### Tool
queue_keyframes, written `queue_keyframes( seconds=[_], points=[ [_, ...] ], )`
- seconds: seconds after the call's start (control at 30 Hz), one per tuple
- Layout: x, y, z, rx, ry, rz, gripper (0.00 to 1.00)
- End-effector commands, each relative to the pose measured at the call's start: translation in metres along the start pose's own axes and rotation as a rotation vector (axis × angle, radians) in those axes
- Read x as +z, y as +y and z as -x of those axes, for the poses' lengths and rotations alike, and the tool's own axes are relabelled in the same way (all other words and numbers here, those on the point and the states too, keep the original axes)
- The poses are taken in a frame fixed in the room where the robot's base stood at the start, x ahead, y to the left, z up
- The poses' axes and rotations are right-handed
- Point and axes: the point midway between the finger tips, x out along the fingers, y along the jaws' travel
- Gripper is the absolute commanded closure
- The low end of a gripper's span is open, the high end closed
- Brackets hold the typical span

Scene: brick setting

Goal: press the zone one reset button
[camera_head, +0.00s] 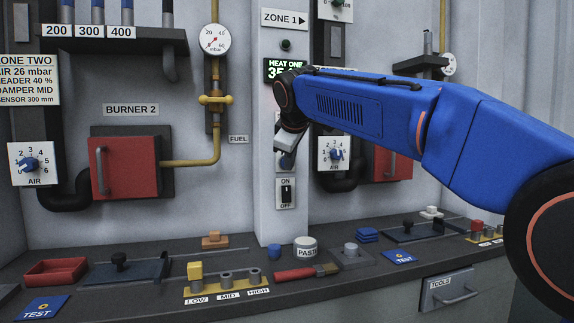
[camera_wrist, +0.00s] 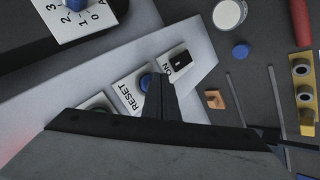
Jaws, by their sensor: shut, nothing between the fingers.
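The zone one reset button is a blue round button (camera_wrist: 145,81) on a white plate lettered RESET (camera_wrist: 122,93), seen in the wrist view. The plate is on a pale pillar (camera_head: 268,210) under a ZONE 1 sign (camera_head: 284,19). My gripper (camera_wrist: 158,78) is shut and empty, its tip overlapping the button's edge; I cannot tell whether it touches. In the head view my gripper (camera_head: 286,158) is in front of the pillar, just above the ON/OFF switch (camera_head: 286,192), and hides most of the reset plate.
The ON/OFF switch also shows close to the fingertips in the wrist view (camera_wrist: 180,62). A dial (camera_head: 337,154) is right of the pillar. The bench below holds a PASTE tub (camera_head: 306,247), a blue cap (camera_head: 274,251) and a red-handled tool (camera_head: 296,274).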

Motion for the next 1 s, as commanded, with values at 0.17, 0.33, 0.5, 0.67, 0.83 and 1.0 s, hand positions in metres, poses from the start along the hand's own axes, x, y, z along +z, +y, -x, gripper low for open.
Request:
queue_keyframes(
  seconds=[0.17, 0.33, 0.5, 0.67, 0.83, 1.0],
  points=[
    [0.0001, 0.0000, 0.0001, 0.000, 0.000, 0.000, 1.00],
    [-0.0002, 0.0003, -0.0004, 0.000, 0.000, 0.000, 1.00],
    [-0.0010, 0.0012, -0.0013, 0.000, 0.000, 0.000, 1.00],
    [-0.0018, 0.0020, -0.0023, 0.000, 0.000, 0.000, 1.00],
    [-0.0026, 0.0027, -0.0036, 0.000, 0.000, 0.000, 1.00],
    [-0.0034, 0.0035, -0.0049, 0.000, 0.000, 0.000, 1.00]
  ],
)
